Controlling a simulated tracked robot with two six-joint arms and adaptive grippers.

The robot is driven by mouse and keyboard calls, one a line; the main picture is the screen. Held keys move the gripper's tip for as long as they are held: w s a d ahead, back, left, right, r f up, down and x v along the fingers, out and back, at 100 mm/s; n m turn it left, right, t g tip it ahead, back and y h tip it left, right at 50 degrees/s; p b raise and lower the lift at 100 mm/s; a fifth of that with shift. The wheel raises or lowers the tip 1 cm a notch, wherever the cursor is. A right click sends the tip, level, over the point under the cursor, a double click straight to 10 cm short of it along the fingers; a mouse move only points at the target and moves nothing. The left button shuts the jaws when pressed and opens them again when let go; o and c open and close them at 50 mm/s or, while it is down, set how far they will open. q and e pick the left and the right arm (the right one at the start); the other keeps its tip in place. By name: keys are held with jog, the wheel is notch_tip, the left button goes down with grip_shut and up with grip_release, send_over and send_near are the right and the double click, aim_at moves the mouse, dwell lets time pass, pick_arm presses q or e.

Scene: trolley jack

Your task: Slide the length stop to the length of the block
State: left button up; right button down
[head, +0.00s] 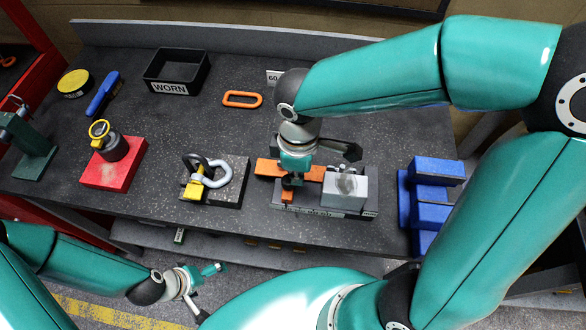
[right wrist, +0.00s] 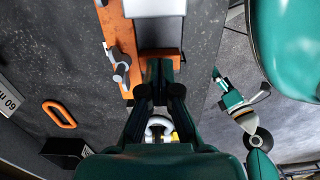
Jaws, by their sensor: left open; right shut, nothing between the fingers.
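A fixture (head: 325,212) with a printed front edge stands at the bench's front. A silver-grey block (head: 350,192) sits on its right part; it shows pale at the top of the right wrist view (right wrist: 155,8). An orange bar (head: 265,168) runs along the back, with a grey clamp-like part (right wrist: 120,68) on it. A small orange piece (head: 287,196) shows below my right gripper; I cannot tell which orange part is the stop. My right gripper (head: 291,183) is shut and empty over the fixture, left of the block. My left gripper (head: 207,288) is open, low before the bench.
Blue blocks (head: 432,195) stand right of the fixture. A shackle (head: 213,172) on a dark plate and a red block (head: 115,165) are to the left. A black WORN bin (head: 177,72), orange link (head: 242,99) and 60 label (head: 273,78) are behind.

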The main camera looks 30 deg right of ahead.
jog(key=shift+s+d, duration=0.65)
jog(key=shift+d, duration=0.25)
jog(key=shift+s+d, duration=0.6)
jog(key=shift+d, duration=0.3)
notch_tip(320, 180, up, 6)
jog(key=a+p, duration=0.1)
jog(key=p, duration=0.3)
jog(key=shift+w+p, duration=0.35)
jog(key=shift+p, duration=0.05)
